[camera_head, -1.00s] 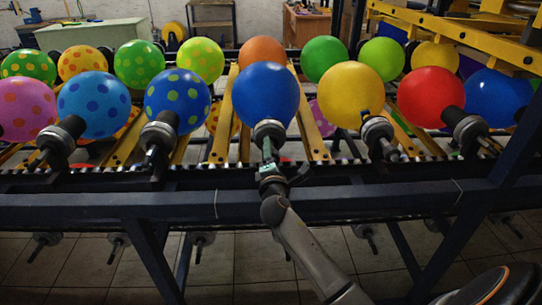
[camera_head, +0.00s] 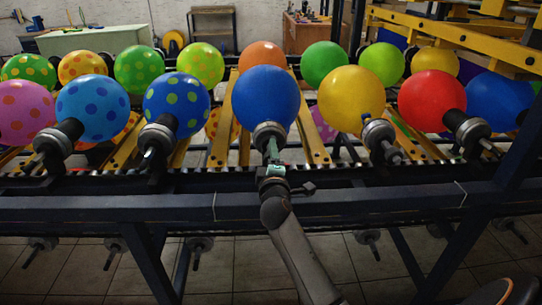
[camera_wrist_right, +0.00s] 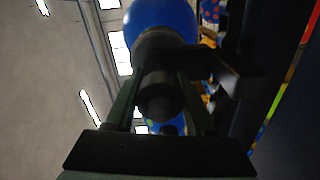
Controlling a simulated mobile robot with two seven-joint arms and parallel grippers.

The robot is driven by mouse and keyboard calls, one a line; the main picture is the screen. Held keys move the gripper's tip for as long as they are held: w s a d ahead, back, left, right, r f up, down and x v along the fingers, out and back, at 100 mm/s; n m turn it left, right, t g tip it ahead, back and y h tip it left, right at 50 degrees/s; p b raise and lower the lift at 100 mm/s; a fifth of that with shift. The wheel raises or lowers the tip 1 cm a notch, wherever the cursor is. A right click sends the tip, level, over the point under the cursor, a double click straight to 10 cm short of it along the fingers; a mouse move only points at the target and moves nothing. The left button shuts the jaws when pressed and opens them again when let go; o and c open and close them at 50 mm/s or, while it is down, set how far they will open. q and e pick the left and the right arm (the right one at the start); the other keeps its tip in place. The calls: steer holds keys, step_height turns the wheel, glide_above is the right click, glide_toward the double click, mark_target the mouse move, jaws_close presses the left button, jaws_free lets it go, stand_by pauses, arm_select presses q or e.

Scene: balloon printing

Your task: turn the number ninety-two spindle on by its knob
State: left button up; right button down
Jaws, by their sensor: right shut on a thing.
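A spindle (camera_head: 268,133) holding a plain blue balloon (camera_head: 265,94) stands at the centre of the front row; no number is readable on it. My right gripper (camera_head: 272,158) is at the near end of this spindle. In the right wrist view, its two fingers stand on either side of the dark knob (camera_wrist_right: 156,95), and it is shut on the knob. The blue balloon (camera_wrist_right: 160,17) is just beyond. The fingers partly hide the knob in the head view. My left gripper is not in view.
Neighbouring spindles hold a dotted blue balloon (camera_head: 176,104) on the left and a yellow balloon (camera_head: 351,98) on the right. A dark blue frame rail (camera_head: 380,200) crosses in front, below the spindles. More spindles hang under it.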

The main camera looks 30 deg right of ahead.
stand_by(0.3)
steer(key=shift+c, duration=1.3)
jaws_free()
